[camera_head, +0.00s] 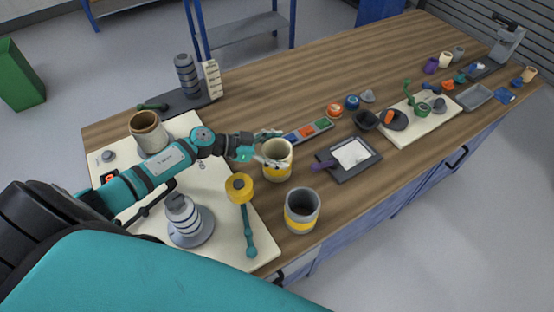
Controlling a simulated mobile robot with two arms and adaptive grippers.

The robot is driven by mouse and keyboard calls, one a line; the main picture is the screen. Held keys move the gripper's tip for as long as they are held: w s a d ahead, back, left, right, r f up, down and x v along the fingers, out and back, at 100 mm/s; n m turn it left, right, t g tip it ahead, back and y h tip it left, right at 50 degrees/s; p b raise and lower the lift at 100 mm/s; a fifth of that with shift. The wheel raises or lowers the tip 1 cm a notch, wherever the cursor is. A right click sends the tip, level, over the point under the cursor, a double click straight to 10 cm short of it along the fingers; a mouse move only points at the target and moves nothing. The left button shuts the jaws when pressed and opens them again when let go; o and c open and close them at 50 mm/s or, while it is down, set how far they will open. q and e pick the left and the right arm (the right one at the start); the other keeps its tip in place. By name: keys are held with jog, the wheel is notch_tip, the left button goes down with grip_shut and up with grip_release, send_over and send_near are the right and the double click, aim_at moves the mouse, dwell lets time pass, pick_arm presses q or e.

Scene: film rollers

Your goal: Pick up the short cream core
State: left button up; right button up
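A short cream core (279,173) with a yellow band round its lower part stands upright on the wooden bench, just right of the cream board. My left gripper (268,148) reaches it from the left. Its fingers are spread at the upper left side of the core, one toward the far side and one toward the near side. I cannot tell whether they touch it. Part of the core's left side is hidden by the fingers. My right gripper is not in view.
A grey cup-like core with a yellow band (302,212) stands close in front. A yellow-headed roller (240,188) lies to the lower left. A dark tray (348,160) is to the right, and a strip of coloured pads (307,131) lies behind. A brownish core (148,132) stands on the board's left.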

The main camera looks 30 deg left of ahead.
pick_arm(q)
jog(key=c, duration=0.7)
jog(key=shift+r, duration=0.15)
